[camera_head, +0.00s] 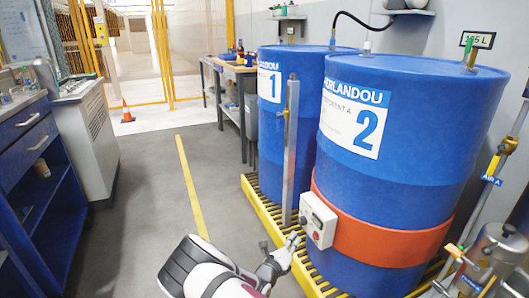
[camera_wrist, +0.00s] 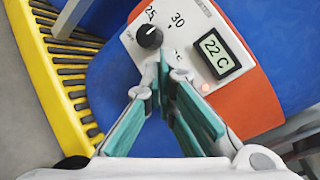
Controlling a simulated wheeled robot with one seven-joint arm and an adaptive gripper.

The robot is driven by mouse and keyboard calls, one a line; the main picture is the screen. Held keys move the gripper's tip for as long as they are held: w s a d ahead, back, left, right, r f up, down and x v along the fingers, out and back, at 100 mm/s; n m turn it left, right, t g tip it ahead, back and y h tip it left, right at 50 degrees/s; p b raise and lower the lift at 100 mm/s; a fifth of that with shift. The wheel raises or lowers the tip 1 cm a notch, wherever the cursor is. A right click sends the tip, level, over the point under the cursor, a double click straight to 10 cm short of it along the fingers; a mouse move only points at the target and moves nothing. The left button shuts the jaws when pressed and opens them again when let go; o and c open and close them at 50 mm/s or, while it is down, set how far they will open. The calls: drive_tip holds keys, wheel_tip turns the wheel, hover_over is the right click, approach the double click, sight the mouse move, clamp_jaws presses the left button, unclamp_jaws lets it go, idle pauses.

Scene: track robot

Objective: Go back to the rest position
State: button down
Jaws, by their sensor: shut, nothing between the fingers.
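My gripper (camera_head: 292,240) shows low in the middle of the head view, close to the white control box (camera_head: 318,220) on the orange band of the blue drum marked 2. In the wrist view my gripper (camera_wrist: 163,75) is shut and empty, its fingertips together just below the black knob (camera_wrist: 149,37) of the control box. I cannot tell whether the fingertips touch the box. The display (camera_wrist: 217,53) on the box reads 22 C. The knob's dial carries the marks 25 and 30.
Blue drum 2 (camera_head: 420,130) and blue drum 1 (camera_head: 270,140) stand on a yellow-edged grating (camera_head: 262,218) at the right. A metal post (camera_head: 291,150) rises beside them. Blue cabinets (camera_head: 40,160) line the left. The grey floor (camera_head: 145,190) between is clear.

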drive_tip(key=s+d+r+m+g+h, duration=0.1)
drive_tip(key=s+d+r+m+g, duration=0.3)
drive_tip(key=r+m, duration=0.3)
drive_tip(key=s+d+r+m+g+h, duration=0.1)
drive_tip(key=s+d+r+m+g, duration=0.3)
drive_tip(key=r, duration=0.4)
drive_tip(key=s+d+r+m+g+h, duration=0.2)
drive_tip(key=s+d+r+m+g, duration=0.15)
drive_tip(key=r+m, duration=0.45)
drive_tip(key=s+d+r+m+g+y, duration=0.1)
drive_tip(key=s+r+m+g+y, duration=0.15)
drive_tip(key=s+r+m, duration=0.35)
drive_tip(key=s+d+r+m+g+y, duration=0.1)
drive_tip(key=s+r+m+g+y, duration=0.2)
drive_tip(key=s, duration=0.6)
drive_tip(key=s+a+r+m+t+y, duration=0.1)
drive_tip(key=s+a+r+m+y, duration=0.2)
drive_tip(key=s, duration=0.6)
drive_tip(key=s+a+r+m+t+y, duration=0.1)
drive_tip(key=s+a+m+y, duration=0.25)
drive_tip(key=s, duration=0.45)
drive_tip(key=s+a+r+m+t+y, duration=0.15)
drive_tip(key=s+a+m, duration=0.3)
drive_tip(key=s, duration=0.45)
wheel_tip(320, 180, up, 33)
drive_tip(key=t+p, duration=0.4)
drive_tip(key=p, duration=2.6)
drive_tip(key=shift+w+d+n+y+p, duration=0.15)
drive_tip(key=shift+d+n+y+p, duration=0.1)
drive_tip(key=shift+n+y+p, duration=0.15)
